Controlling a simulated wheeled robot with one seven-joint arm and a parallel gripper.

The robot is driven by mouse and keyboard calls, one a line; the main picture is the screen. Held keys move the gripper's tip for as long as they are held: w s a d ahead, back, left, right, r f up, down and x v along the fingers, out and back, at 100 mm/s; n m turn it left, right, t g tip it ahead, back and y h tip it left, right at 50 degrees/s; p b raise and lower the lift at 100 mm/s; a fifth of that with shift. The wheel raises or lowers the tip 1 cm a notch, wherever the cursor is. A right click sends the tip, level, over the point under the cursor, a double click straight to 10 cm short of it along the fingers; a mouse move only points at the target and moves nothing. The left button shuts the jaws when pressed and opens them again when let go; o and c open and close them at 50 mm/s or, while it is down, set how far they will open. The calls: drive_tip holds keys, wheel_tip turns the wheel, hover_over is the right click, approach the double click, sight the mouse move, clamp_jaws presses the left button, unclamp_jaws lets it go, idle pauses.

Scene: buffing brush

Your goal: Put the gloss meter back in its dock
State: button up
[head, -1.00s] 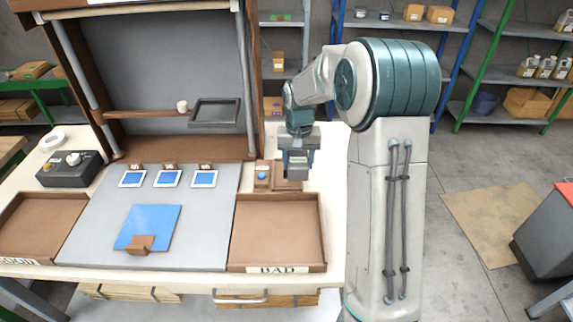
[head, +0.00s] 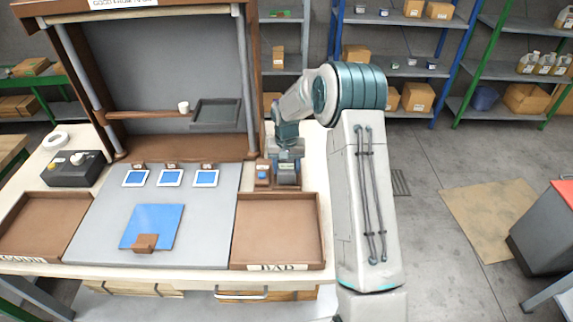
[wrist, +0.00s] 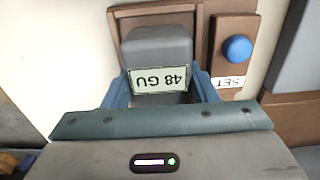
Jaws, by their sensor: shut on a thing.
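The gloss meter is a grey block with a display reading "48 GU", upside down in the wrist view (wrist: 160,48). It also shows in the head view (head: 287,178). My gripper (head: 287,170) is shut on it, with a blue finger on each side in the wrist view (wrist: 160,90). The brown dock (wrist: 197,22) frames the meter's far end in the wrist view. The meter is at the dock, but its underside is hidden, so I cannot tell whether it rests fully in it.
A brown block with a blue button (wrist: 237,49) and a SET label stands right beside the dock. The BAD tray (head: 277,232) is in front, empty. Three blue-and-white squares (head: 170,178) and a blue panel (head: 152,226) lie on the grey mat (head: 205,230).

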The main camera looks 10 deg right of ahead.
drive_tip(key=shift+f, duration=0.15)
drive_tip(key=o, duration=0.9)
drive_tip(key=shift+o, duration=0.2)
